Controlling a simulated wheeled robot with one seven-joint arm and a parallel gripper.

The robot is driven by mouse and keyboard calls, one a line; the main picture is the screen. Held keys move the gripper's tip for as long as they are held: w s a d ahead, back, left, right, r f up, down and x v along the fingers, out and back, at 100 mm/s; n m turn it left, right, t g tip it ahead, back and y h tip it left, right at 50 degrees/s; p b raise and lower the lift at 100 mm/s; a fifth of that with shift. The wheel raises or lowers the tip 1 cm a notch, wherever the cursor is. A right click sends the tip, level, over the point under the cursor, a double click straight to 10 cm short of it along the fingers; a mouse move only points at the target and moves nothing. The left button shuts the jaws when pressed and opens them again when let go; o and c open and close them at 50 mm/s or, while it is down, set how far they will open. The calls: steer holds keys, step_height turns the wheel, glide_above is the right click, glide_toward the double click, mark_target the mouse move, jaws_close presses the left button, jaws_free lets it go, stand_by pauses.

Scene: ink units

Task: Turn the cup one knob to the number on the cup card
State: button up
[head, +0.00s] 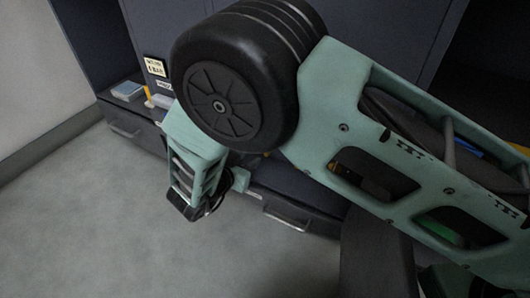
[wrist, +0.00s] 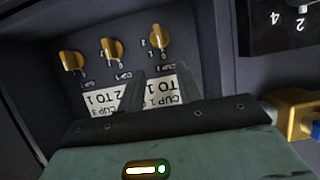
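In the wrist view three yellow knobs stand in a row on a dark panel: the left knob (wrist: 72,61), the middle knob (wrist: 112,48) and the right knob (wrist: 159,36). Their small labels are too blurred to tell which knob is cup one. Below them are two white cards, upside down: a left card (wrist: 101,99) with "CUP 3" and a right card (wrist: 184,88) with "CUP 1". My gripper's dark fingers point at the panel, apart from the knobs.
A dark box with a numbered dial (wrist: 302,8) is at the upper right of the wrist view, above a yellow part (wrist: 290,114). The grey floor (head: 80,220) is clear.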

steer(key=b+x, duration=0.5)
steer(key=x, duration=0.5)
steer(key=shift+a+f, duration=0.1)
steer(key=shift+f, duration=0.1)
steer(key=shift+w+d+f, duration=0.1)
steer(key=shift+w+d, duration=0.3)
steer(key=shift+w, duration=0.25)
jaws_close()
